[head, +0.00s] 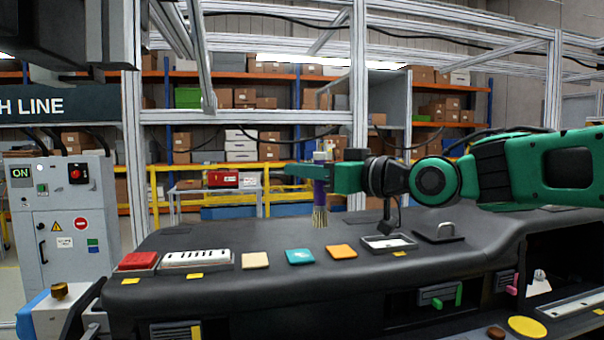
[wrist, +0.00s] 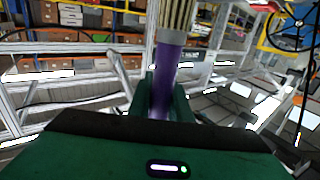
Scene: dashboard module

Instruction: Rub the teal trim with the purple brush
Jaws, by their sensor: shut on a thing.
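My gripper (head: 318,174) is shut on the purple brush (head: 320,196) and holds it above the dashboard, bristles pointing down. In the wrist view the brush (wrist: 167,75) stands between my green fingers (wrist: 160,100), with its tan bristles at the top edge. The teal trim (head: 300,257) is a flat square tile on the dashboard top, below and a little left of the brush. The bristles are apart from the teal trim.
The black dashboard (head: 215,292) also bears a red block (head: 138,261), a white slotted piece (head: 197,259), a beige tile (head: 255,260), an orange tile (head: 341,251) and a white-lined tray (head: 389,243). A grey control cabinet (head: 70,225) stands at the left.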

